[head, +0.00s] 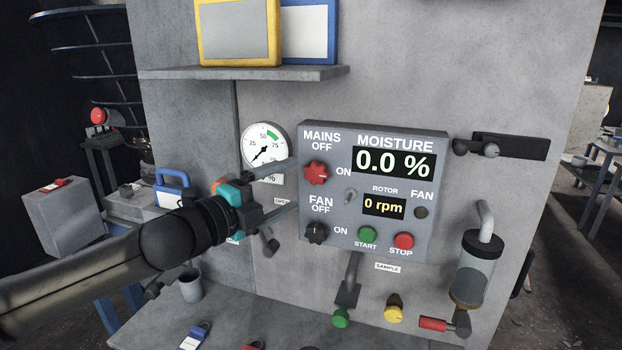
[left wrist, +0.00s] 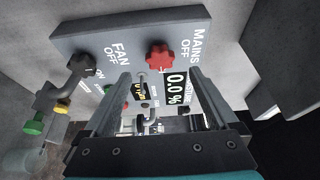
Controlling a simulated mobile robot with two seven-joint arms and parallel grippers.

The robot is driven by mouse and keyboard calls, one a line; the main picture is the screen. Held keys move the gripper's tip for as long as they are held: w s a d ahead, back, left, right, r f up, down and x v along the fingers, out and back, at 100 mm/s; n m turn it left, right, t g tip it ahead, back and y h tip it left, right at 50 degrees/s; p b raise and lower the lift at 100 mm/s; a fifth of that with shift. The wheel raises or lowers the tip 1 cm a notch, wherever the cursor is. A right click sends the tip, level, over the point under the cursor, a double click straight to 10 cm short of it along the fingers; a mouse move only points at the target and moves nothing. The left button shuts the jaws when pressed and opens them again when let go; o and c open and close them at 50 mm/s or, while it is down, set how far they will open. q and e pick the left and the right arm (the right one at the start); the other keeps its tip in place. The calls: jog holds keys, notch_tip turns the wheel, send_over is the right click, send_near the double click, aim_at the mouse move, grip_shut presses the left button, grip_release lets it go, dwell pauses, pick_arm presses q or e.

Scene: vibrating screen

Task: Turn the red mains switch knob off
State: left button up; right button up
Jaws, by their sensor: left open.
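The red mains knob (head: 316,172) sits at the upper left of the grey control panel (head: 330,236), between the labels OFF and ON. Its pointer direction is too small to tell. My left gripper (head: 292,186) is open and empty, close to the panel's left edge, with its fingers pointing at the panel. In the left wrist view the red knob (left wrist: 159,56) shows beyond the two open fingers (left wrist: 158,84), apart from them. The moisture display reads 0.0 % and the rotor display 0 rpm. My right gripper is not in view.
A black fan knob (head: 316,233) sits below the red one. Green start (head: 367,234) and red stop (head: 404,241) buttons are at the panel's bottom. A round gauge (head: 265,150) is left of the panel, behind my gripper. A shelf (head: 240,73) juts out above.

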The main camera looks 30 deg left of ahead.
aim_at(313, 175)
pick_arm(q)
jog(key=shift+w+d, duration=0.1)
jog(key=shift+w, duration=0.8)
jog(key=shift+w+d, duration=0.15)
jog(key=shift+w, duration=0.55)
jog(key=shift+w+d, duration=0.1)
jog(key=shift+w, duration=0.55)
jog(key=shift+w+r, duration=0.1)
jog(key=shift+w, duration=0.4)
jog(key=shift+w+d+p, duration=0.15)
jog(key=shift+w+p, duration=0.25)
jog(key=shift+w, duration=0.3)
jog(key=shift+c, duration=0.4)
jog(key=c, duration=1.3)
